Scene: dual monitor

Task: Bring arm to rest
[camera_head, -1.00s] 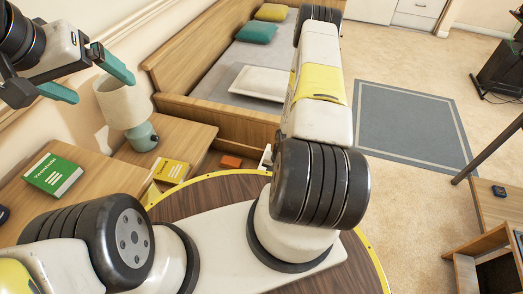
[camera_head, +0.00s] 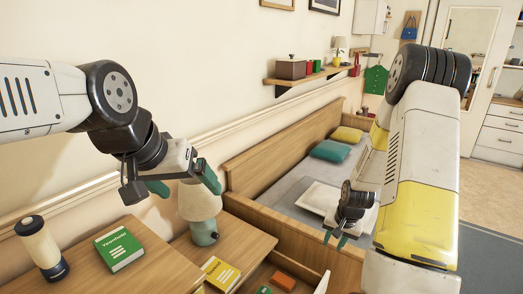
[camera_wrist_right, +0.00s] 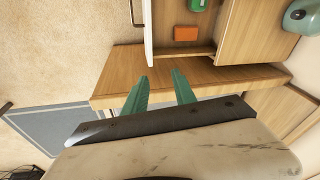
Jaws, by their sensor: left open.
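My left gripper (camera_head: 186,184) is open in the head view, with teal fingers spread in front of the wall and just left of the lamp (camera_head: 200,202). Nothing is between its fingers. My right gripper (camera_head: 335,240) hangs low in the head view, in front of the bed, with its arm coming down from the upper right. In the right wrist view its green fingers (camera_wrist_right: 160,76) stand apart with nothing between them, and wooden furniture shows beyond them.
An open drawer holds an orange box (camera_head: 283,281), also in the right wrist view (camera_wrist_right: 186,34). Green book (camera_head: 119,249), yellow book (camera_head: 220,272) and a cream bottle (camera_head: 41,248) are on the wooden tops. The bed (camera_head: 290,190) lies behind. A shelf (camera_head: 310,77) is on the wall.

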